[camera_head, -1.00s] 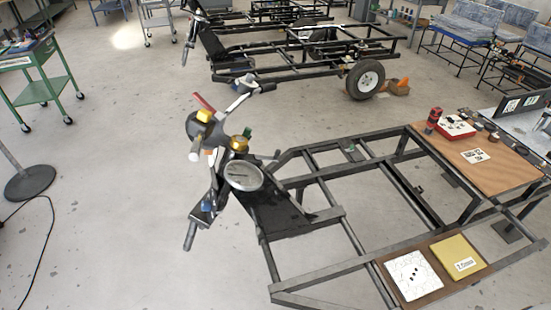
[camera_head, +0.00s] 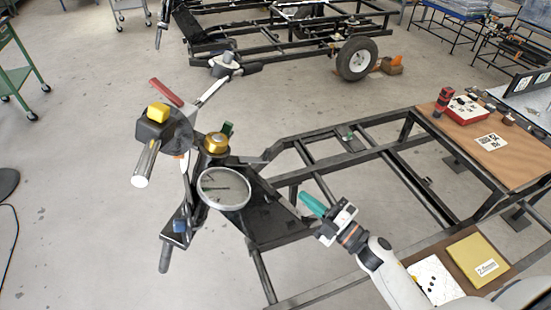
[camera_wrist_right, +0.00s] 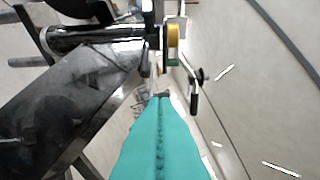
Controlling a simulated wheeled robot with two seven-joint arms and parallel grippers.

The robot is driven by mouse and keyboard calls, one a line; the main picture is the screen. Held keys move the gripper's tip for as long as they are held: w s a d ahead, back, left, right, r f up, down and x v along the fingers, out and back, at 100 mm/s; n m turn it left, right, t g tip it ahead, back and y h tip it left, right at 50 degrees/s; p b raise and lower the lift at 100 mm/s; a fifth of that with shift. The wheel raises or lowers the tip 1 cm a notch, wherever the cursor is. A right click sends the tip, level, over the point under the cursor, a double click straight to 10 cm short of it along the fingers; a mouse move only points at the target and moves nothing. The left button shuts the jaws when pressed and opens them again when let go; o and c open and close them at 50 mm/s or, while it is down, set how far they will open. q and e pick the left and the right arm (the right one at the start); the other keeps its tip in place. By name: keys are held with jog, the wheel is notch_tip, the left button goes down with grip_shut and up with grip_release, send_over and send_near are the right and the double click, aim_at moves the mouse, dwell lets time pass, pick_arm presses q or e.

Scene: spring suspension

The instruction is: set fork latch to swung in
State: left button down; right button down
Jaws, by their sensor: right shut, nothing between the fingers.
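The front fork assembly stands at the left end of the black metal frame, with a round dial (camera_head: 225,189), a gold knob (camera_head: 215,143) and a small green piece (camera_head: 227,128) at its top. I cannot tell which part is the fork latch, or its position. My right gripper (camera_head: 303,195) has teal fingers and is shut and empty, to the right of the dial and apart from it. In the right wrist view its fingertips (camera_wrist_right: 160,97) point toward the fork, where the gold knob (camera_wrist_right: 173,42) and a black-handled lever (camera_wrist_right: 194,100) show. My left gripper is out of view.
A yellow block (camera_head: 158,112) and a red lever (camera_head: 166,92) stick out at the fork's upper left. The black frame (camera_head: 378,142) spreads right, carrying a wooden board (camera_head: 475,150) with small items.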

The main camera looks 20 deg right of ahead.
jog(key=w+d+p+x, duration=0.1)
jog(key=d+p+x, duration=0.1)
jog(key=x, duration=1.1)
jog(key=shift+n+p, duration=0.3)
jog(key=shift+y, duration=0.3)
